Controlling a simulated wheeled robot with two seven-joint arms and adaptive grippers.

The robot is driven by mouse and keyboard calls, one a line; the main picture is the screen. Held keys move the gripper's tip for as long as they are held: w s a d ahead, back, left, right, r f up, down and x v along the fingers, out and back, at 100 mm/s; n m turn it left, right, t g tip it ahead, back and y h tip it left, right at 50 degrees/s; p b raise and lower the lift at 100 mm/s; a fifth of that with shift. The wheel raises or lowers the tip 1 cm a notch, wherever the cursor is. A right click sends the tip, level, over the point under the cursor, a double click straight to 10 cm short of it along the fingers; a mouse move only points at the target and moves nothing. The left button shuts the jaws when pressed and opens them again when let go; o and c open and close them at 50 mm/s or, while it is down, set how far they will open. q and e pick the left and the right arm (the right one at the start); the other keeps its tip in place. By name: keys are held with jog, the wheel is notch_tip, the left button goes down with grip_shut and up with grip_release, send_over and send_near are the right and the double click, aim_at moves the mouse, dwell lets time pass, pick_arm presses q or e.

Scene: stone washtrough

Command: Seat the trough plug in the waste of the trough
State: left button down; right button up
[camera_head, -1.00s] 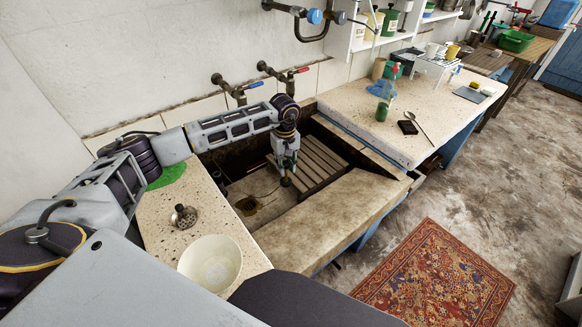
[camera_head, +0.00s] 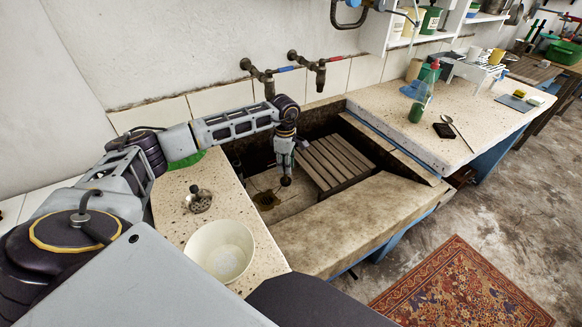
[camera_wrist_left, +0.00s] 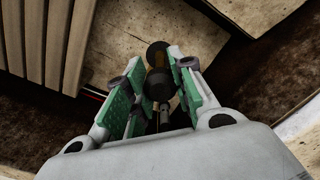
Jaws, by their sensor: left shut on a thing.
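My left gripper (camera_head: 285,162) hangs inside the stone trough (camera_head: 345,218), pointing down. It is shut on the trough plug (camera_head: 286,181), which shows as a small dark round end below the fingers. In the left wrist view the plug (camera_wrist_left: 157,84) has dark round parts and a brass-coloured piece, between the green-padded fingers (camera_wrist_left: 152,95). The waste (camera_head: 265,199) is a dark round hole in the stained trough floor, just left of and nearer than the plug in the head view. The plug is apart from it there. My right gripper is out of view.
A slatted wooden rack (camera_head: 335,160) stands in the trough just right of the gripper. A metal strainer-like piece (camera_head: 198,199) and a white bowl (camera_head: 220,250) sit on the left ledge. Two taps (camera_head: 308,68) project from the wall behind. The trough's front wall is thick.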

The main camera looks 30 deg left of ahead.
pick_arm(q)
jog(key=s+a+f+n+b, duration=0.1)
jog(key=a+f+n+b, duration=0.6)
jog(key=n, duration=0.5)
jog(key=shift+s+a+b, duration=0.35)
jog(key=shift+a+b, duration=0.1)
jog(key=shift+a, duration=0.8)
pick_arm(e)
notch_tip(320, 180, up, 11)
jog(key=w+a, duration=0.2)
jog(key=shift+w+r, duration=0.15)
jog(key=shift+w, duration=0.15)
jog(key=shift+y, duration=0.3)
pick_arm(q)
jog(key=shift+f, duration=0.1)
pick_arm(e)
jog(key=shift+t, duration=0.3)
